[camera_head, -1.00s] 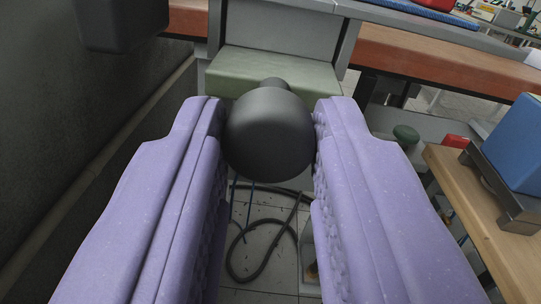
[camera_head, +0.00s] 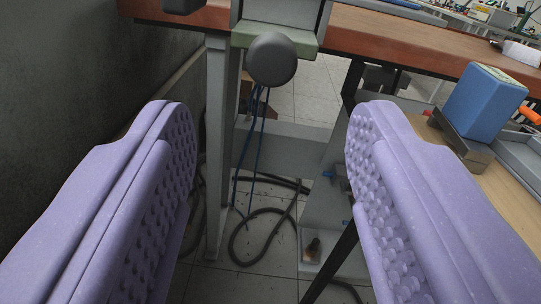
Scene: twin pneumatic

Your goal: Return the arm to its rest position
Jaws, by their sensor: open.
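My gripper (camera_head: 270,140) shows as two purple, studded fingers at the left and right of the view. The fingers stand wide apart with nothing between them. A dark round knob (camera_head: 271,59) sits ahead of and above the gap, on a pale green block (camera_head: 238,40) at the front of a grey housing. The knob is apart from both fingers.
A brown-topped bench (camera_head: 400,38) runs across the back. A blue block (camera_head: 485,101) on a dark bracket stands on a wooden surface (camera_head: 510,195) at right. A dark wall (camera_head: 60,100) is close at left. Black hose (camera_head: 262,212) and blue tubes hang below the knob, over a tiled floor.

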